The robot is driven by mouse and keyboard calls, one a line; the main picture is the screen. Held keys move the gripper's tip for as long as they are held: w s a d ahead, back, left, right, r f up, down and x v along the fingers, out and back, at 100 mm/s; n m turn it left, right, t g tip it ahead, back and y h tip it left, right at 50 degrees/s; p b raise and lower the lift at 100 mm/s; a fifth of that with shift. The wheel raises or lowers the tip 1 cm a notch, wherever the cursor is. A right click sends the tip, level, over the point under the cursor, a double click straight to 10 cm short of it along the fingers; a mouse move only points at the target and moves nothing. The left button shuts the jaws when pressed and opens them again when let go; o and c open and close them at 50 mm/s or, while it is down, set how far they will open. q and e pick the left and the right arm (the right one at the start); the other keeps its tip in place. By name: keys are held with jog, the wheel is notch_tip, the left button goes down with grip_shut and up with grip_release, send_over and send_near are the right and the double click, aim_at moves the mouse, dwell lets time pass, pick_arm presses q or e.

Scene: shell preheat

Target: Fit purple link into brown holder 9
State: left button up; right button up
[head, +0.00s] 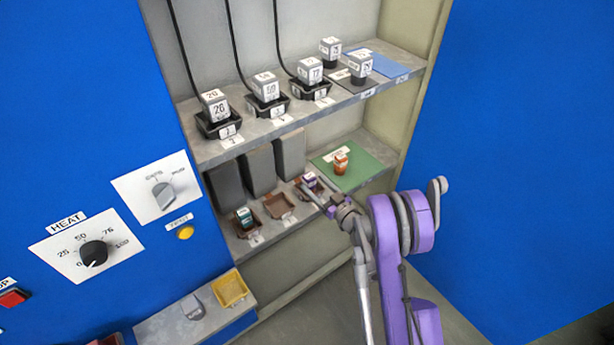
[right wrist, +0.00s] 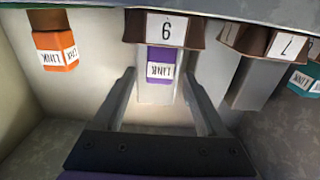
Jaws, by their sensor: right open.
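The purple link (head: 310,180) stands upright at the brown holder 9 (right wrist: 195,32) on the lower shelf; it looks seated in it. In the right wrist view, which looks upside down, the purple link (right wrist: 160,64) meets the holder's rim, and its label reads LINK. My right gripper (right wrist: 160,76) is open, with one finger on each side of the purple link and a gap to it on both sides. In the head view the right gripper (head: 319,189) reaches the holder from the right and hides part of it. My left gripper is not in view.
An empty brown holder (head: 279,206) is to the left, then a holder with a teal link (head: 243,215). An orange link (head: 341,163) stands on a green mat (head: 372,168). Grey blocks (head: 260,171) stand behind. The upper shelf (head: 275,125) overhangs with several black holders.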

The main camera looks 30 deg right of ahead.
jog(key=s, duration=0.5)
jog(key=s+a+r+m+g+h, duration=0.1)
jog(key=a+r+m+g+h, duration=0.15)
jog(key=r, duration=0.35)
jog(key=s+a+r+m+g+h, duration=0.1)
jog(key=r+m+h, duration=0.1)
jog(key=r+h, duration=0.3)
jog(key=s+a+f+n+g+y, duration=0.1)
jog(key=s+a+f+g+y, duration=0.1)
jog(key=s+a+g, duration=0.3)
jog(key=s+a+f+n+g+y, duration=0.2)
jog(key=s+a, duration=1.1)
jog(key=s, duration=0.8)
jog(key=f+g+y, duration=0.1)
jog(key=g+y, duration=0.1)
jog(key=g, duration=0.1)
jog(key=shift+r+n, duration=0.15)
jog(key=shift+n, duration=0.1)
